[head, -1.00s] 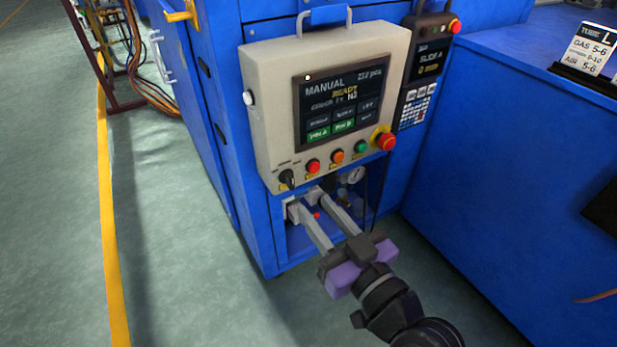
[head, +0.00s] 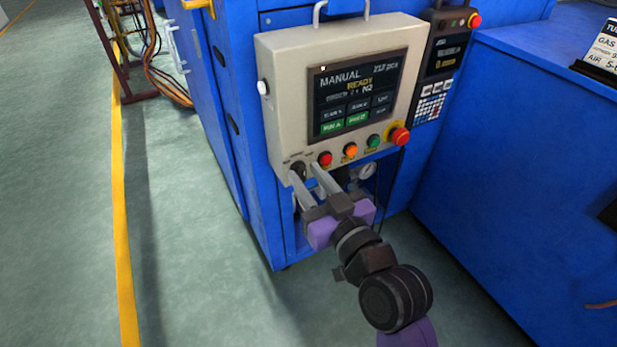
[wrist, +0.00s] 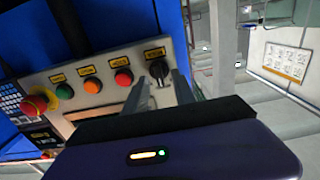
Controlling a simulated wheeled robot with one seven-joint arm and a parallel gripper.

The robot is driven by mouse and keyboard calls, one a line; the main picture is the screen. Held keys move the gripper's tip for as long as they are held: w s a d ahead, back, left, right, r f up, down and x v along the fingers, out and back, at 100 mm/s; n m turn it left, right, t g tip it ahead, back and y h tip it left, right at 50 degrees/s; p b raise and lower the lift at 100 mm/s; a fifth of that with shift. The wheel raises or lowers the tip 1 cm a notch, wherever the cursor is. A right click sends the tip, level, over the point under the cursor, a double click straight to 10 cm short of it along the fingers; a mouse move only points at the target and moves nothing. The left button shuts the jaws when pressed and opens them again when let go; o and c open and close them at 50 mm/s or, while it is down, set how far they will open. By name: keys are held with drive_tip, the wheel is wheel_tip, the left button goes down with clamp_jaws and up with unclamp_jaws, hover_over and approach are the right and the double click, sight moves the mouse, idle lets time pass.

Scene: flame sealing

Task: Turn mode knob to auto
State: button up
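The black mode knob (head: 298,170) sits at the lower left of the beige control panel (head: 290,85). In the wrist view the knob (wrist: 158,69) shows under a small label, right of the red button. My gripper (head: 305,172) is open, with its two long grey fingers reaching up to the panel's lower left corner. In the wrist view the fingers (wrist: 157,95) point at the knob, one on each side of its lower part; contact cannot be told. The panel screen (head: 358,95) reads MANUAL and READY.
Red (head: 325,159), orange (head: 350,150) and green (head: 374,141) buttons and a red emergency stop (head: 399,136) line the panel's lower edge, right of the knob. A gauge (head: 367,171) sits in the opening below. A blue cabinet (head: 520,140) stands at right.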

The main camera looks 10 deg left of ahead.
drive_tip(key=shift+c, duration=0.4)
clamp_jaws()
drive_tip(key=m+p, duration=0.3)
drive_tip(key=shift+d+r+m, duration=0.1)
drive_tip(key=shift+r+m, duration=0.05)
drive_tip(key=shift+m, duration=0.15)
drive_tip(key=m+p, duration=0.1)
drive_tip(key=m, duration=0.1)
drive_tip(key=m+p, duration=0.2)
drive_tip(key=m, duration=0.1)
drive_tip(key=shift+w+d+f, duration=0.15)
drive_tip(key=shift+d+f, duration=0.05)
drive_tip(key=shift+m, duration=0.3)
drive_tip(key=shift+o, duration=0.4)
unclamp_jaws()
